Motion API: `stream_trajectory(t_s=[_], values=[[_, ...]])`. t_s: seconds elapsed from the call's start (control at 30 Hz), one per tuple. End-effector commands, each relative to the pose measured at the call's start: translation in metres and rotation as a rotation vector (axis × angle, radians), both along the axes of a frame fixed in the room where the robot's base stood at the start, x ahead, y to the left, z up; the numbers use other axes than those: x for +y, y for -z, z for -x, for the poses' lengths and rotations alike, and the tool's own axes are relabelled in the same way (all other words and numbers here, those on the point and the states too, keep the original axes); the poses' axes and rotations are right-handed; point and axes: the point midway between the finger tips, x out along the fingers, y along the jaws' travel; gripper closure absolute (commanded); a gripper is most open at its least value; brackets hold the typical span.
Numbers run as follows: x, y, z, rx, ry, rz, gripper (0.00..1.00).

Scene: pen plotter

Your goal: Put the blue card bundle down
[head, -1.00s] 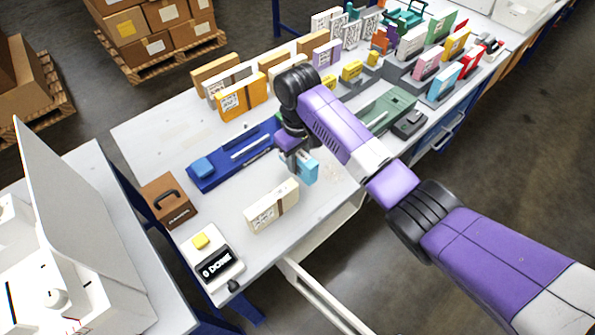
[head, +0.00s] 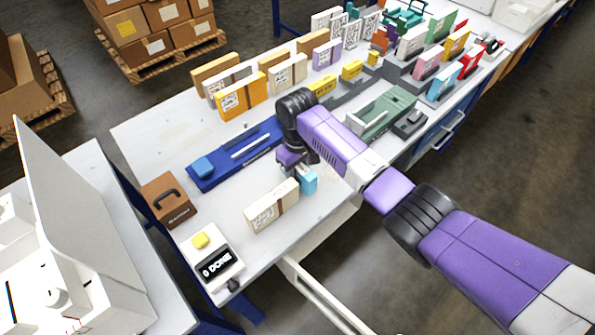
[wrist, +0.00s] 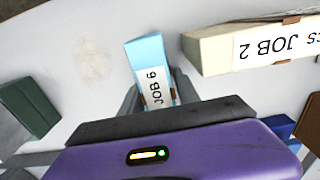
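The light blue card bundle (head: 308,183) is beside the cream bundle at the near edge of the table. In the wrist view the blue bundle (wrist: 148,60) carries a white "JOB 6" label and stands between the two grey fingers. My gripper (wrist: 158,88) is shut on it. In the head view my gripper (head: 294,172) is partly hidden by my own wrist. The bundle is upright and low over the table top, and I cannot tell whether its bottom touches.
The cream "JOB 2" bundle (head: 271,207) stands close by on the left, apart in the wrist view. The blue tray (head: 222,172) lies behind. A brown box (head: 168,200) and a "DONE" device (head: 213,260) are at the left end. Bare table lies right of the bundle.

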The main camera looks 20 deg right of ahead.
Motion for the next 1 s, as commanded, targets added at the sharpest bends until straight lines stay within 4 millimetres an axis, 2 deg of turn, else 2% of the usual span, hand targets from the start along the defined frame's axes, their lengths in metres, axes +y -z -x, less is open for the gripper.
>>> stream_trajectory(t_s=[0.33,0.47,0.57,0.9,1.0], values=[[0.000,-0.001,0.000,0.000,0.000,0.000,0.49],[0.000,-0.007,0.000,-0.001,0.000,0.000,0.49],[0.000,-0.020,-0.001,-0.003,-0.001,-0.001,0.49],[0.000,-0.089,-0.002,-0.004,0.001,0.000,0.49],[0.000,-0.104,-0.001,-0.003,0.000,0.000,0.49]])
